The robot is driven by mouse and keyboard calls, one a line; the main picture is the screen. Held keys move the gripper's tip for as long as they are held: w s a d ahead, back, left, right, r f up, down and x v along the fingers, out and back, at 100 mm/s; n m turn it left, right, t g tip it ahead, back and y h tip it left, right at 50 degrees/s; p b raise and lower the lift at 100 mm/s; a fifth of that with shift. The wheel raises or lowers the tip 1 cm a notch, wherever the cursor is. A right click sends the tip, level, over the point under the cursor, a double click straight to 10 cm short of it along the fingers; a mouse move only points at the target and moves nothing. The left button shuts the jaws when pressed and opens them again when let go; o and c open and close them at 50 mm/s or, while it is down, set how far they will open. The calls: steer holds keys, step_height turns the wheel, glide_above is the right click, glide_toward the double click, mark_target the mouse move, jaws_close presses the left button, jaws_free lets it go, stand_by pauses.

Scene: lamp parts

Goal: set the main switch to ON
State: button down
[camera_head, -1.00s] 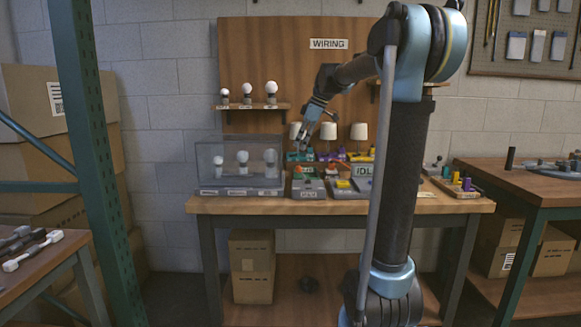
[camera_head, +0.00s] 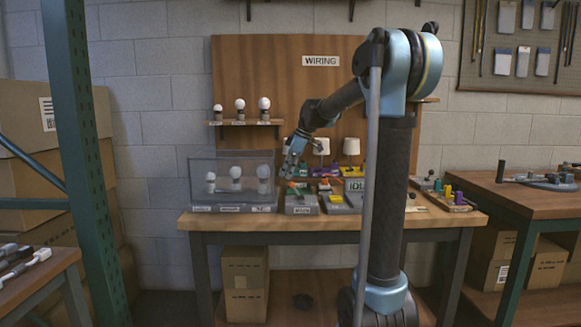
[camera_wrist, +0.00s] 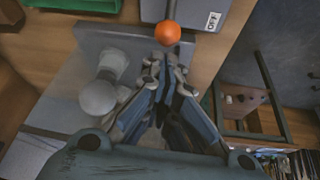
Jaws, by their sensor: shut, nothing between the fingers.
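The main switch (camera_head: 301,204) is a grey box at the front of the wiring bench, right of the clear case. In the wrist view its lever ends in an orange ball knob (camera_wrist: 168,32), and a white label (camera_wrist: 213,21) beside it appears to read OFF. My gripper (camera_wrist: 164,70) is shut and empty, with its fingertips just below the knob in the wrist picture; I cannot tell whether they touch it. In the head view my gripper (camera_head: 291,168) hangs over the switch and partly hides the lever.
A clear case (camera_head: 232,182) with white bulbs stands left of the switch; a bulb (camera_wrist: 98,96) shows close beside my fingers in the wrist view. A grey unit with a display (camera_head: 355,185) stands to the right. Small lamps (camera_head: 351,146) stand behind.

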steer(key=shift+x, duration=1.8)
steer(key=shift+r, duration=0.1)
